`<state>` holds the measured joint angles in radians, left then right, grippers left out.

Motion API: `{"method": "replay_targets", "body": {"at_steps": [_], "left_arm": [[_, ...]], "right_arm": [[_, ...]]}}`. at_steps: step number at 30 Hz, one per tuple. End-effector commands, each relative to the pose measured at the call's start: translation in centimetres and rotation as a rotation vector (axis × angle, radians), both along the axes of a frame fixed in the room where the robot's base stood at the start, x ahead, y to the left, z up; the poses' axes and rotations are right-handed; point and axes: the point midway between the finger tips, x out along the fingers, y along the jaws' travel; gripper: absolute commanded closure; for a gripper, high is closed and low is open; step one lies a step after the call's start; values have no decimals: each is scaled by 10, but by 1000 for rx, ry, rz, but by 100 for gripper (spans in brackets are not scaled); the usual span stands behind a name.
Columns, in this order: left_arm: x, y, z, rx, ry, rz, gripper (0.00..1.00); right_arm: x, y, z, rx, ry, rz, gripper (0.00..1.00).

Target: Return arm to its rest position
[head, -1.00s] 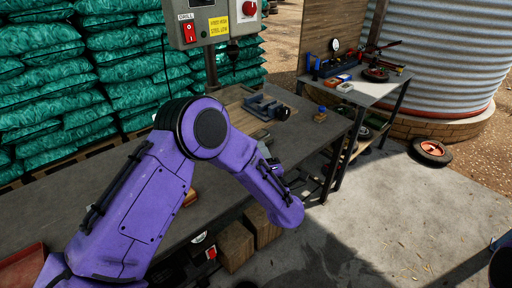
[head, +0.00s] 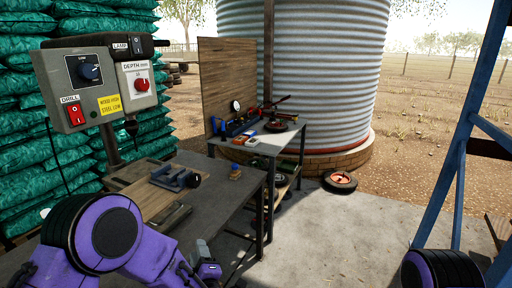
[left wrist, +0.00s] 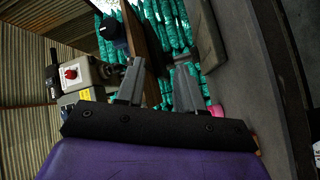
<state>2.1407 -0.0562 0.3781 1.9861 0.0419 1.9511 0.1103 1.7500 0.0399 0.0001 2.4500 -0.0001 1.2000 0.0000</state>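My left arm (head: 105,240) is purple with a black joint and bends at the lower left of the head view. Part of my left gripper (head: 205,258) shows beyond it as a grey piece, beside the front edge of the workbench (head: 225,215). In the left wrist view my left gripper (left wrist: 160,75) has its two grey fingers apart with nothing held between them. My right arm (head: 440,270) shows only as a black and purple part at the bottom right. My right gripper is out of view.
A drill control box (head: 105,82) hangs above the bench. A second table (head: 265,143) with tools stands behind. A blue frame (head: 450,180) rises at right. The concrete floor between is clear.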

Motion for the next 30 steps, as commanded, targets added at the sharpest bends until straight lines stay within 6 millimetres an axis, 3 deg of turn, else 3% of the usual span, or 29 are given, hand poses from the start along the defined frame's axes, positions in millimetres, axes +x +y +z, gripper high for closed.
{"method": "replay_targets", "body": {"at_steps": [1,3,5,6,10,12,15,18,20,30], "left_arm": [[-22,6,-47,100,203,-95,63],[-57,17,-100,200,441,-206,63],[-94,28,-140,260,629,-286,63],[-122,37,-163,291,747,-333,63],[-220,67,-216,341,1095,-455,63],[-268,83,-230,345,1238,-487,63],[-317,102,-239,340,1366,-487,63],[-340,112,-244,335,1424,-473,63],[-345,112,-246,332,1436,-475,63],[-344,111,-246,331,1433,-474,63]], "right_arm": [[0,0,0,0,0,0,57],[0,0,0,0,0,0,57],[0,0,0,0,0,0,57],[0,0,0,0,0,0,57],[0,0,0,0,0,0,57],[0,0,0,0,0,0,57],[0,0,0,0,0,0,57],[0,0,0,0,0,0,57],[0,0,0,0,0,0,57],[0,0,0,0,0,0,57]]}}
